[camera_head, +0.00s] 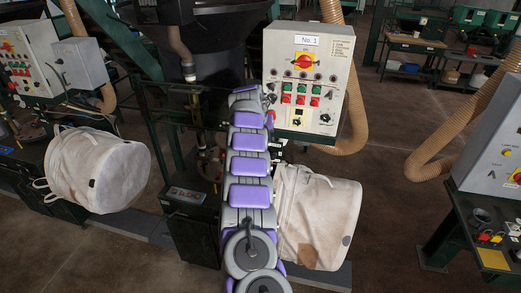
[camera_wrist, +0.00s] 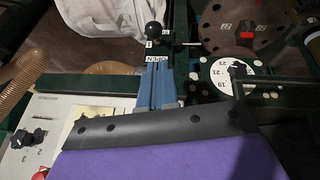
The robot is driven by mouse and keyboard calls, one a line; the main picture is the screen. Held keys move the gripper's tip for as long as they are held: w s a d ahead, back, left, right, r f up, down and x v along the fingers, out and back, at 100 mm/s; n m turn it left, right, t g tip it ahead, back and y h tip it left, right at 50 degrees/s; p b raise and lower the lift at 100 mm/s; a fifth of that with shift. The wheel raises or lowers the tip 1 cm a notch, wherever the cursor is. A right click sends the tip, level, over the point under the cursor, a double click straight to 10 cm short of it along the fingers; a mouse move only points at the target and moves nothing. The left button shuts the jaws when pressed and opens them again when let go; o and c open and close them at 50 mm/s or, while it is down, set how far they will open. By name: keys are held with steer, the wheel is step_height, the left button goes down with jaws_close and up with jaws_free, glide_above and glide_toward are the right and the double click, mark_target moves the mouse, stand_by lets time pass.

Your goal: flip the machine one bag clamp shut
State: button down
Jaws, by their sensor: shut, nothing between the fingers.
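The No. 1 control box (camera_head: 307,80) stands just right of my arm in the head view. Its white bag (camera_head: 318,215) hangs below it and shows at the top of the wrist view (camera_wrist: 100,18). In the wrist view a black ball knob (camera_wrist: 154,31), apparently the clamp handle, stands by an "OPEN" label (camera_wrist: 153,59). My gripper (camera_wrist: 155,70), blue-grey, is shut and empty just below that label. It appears close to the knob, but I cannot tell whether they touch. My arm hides the clamp in the head view.
A round plate (camera_wrist: 240,25) and a white numbered dial (camera_wrist: 231,78) lie right of the knob. A dark green bar (camera_wrist: 85,84) crosses to the left. A tan hose (camera_head: 348,110) hangs beside the control box. Another white bag (camera_head: 98,168) hangs at the left.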

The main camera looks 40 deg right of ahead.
mark_target(271, 154)
steer(key=shift+d+f+h, duration=0.1)
steer(key=shift+d+h, duration=0.2)
steer(key=shift+d, duration=0.05)
steer(key=p+x, duration=0.1)
steer(key=x, duration=0.9)
stand_by(0.3)
steer(key=shift+a+f+b, duration=0.1)
steer(key=shift+a+b, duration=0.05)
steer(key=shift+b, duration=0.15)
